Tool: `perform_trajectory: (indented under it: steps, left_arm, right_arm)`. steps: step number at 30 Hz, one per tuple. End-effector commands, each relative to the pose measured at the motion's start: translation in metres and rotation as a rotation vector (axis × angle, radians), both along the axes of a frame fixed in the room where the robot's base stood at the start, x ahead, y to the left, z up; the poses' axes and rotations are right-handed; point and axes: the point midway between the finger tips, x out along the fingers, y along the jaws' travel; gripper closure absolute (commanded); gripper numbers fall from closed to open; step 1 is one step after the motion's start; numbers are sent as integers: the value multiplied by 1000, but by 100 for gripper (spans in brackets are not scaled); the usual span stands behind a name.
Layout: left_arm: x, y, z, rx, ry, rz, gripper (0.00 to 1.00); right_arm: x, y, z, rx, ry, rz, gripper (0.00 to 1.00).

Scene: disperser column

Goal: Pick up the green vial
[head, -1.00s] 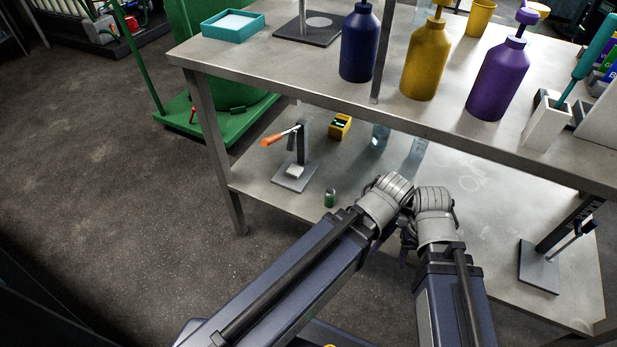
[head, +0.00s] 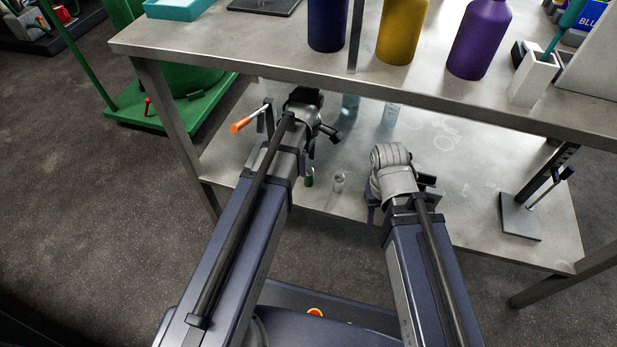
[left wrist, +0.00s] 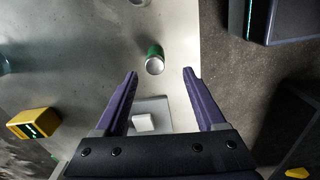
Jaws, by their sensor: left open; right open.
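The green vial (head: 309,181) stands on the lower shelf near its front edge, partly hidden by my left arm in the head view. In the left wrist view the vial (left wrist: 154,58) shows its pale round end, just beyond and between the fingertips. My left gripper (left wrist: 160,73) is open and empty, with its two purple fingers spread and apart from the vial. In the head view my left gripper (head: 310,156) is mostly hidden by its own wrist. My right gripper (head: 371,208) is open over the front of the lower shelf, its fingers mostly hidden.
A clear vial (head: 338,181) stands right of the green one. A stand with an orange-handled lever (head: 241,124) is behind my left wrist; its white block (left wrist: 145,122) shows between the fingers. A yellow device (left wrist: 35,123) lies left. The upper shelf (head: 230,52) overhangs.

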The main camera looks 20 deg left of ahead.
Motion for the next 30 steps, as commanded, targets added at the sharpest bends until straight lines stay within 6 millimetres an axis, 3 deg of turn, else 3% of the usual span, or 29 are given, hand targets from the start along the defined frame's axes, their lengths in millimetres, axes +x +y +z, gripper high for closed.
perform_trajectory:
  steps: [7,16,23,30]
  left_arm:
    - [2,3,-3,-2,-2,44,28]
    - [3,2,-28,-2,-2,41,28]
    - [3,2,-29,-2,-2,41,28]
    - [6,0,-51,-2,-2,40,28]
  right_arm:
    - [0,0,-3,0,0,0,50]
    - [0,0,-28,0,0,-4,50]
    - [0,0,-29,1,0,-5,50]
    - [0,0,-51,1,-1,-9,50]
